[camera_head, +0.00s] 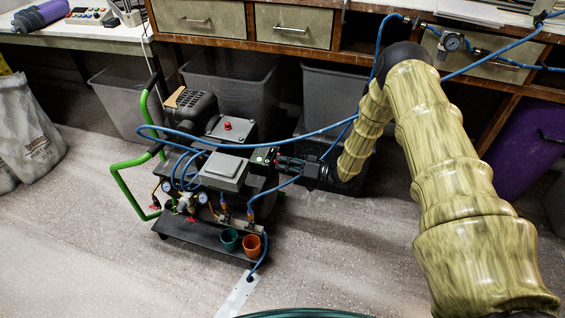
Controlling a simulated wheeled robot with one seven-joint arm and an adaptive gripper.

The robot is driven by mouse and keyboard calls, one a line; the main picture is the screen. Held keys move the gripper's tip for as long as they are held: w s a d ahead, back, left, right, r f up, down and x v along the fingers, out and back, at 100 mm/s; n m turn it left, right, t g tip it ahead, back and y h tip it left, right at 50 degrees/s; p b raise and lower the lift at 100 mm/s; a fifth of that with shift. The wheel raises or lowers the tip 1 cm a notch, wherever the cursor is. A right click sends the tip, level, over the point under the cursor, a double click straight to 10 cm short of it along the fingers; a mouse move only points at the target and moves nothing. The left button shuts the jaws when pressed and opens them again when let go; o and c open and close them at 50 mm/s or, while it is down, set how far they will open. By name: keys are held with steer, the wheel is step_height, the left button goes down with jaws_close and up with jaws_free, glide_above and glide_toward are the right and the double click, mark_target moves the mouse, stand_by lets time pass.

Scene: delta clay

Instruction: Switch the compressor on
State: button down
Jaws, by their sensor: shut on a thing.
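The compressor (224,169) stands on the floor left of centre, with a green handle, blue hoses, small gauges and a red button on top. On its right side is a small dark switch box (262,156) with a green spot and white marks. My gripper (279,161) reaches in from the right, its dark fingers against the right end of this box. The fingers are shut on the switch there; the switch itself is mostly hidden by them. My arm, in a yellow-green patterned cover, comes down from the right.
A workbench with drawers (294,26) runs along the back, with grey bins (232,82) under it. Blue air hose loops near my arm. A green cup (229,239) and an orange cup (252,246) sit at the compressor's front. The floor in front left is clear.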

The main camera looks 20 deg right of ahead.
steer(key=shift+w+d+r, duration=0.15)
steer(key=shift+w+d, duration=0.05)
steer(key=shift+w, duration=0.05)
steer(key=c, duration=1.6)
jaws_free()
steer(key=shift+o, duration=0.2)
steer(key=shift+s+a, duration=0.1)
steer(key=v, duration=1.2)
steer(key=shift+a, duration=0.15)
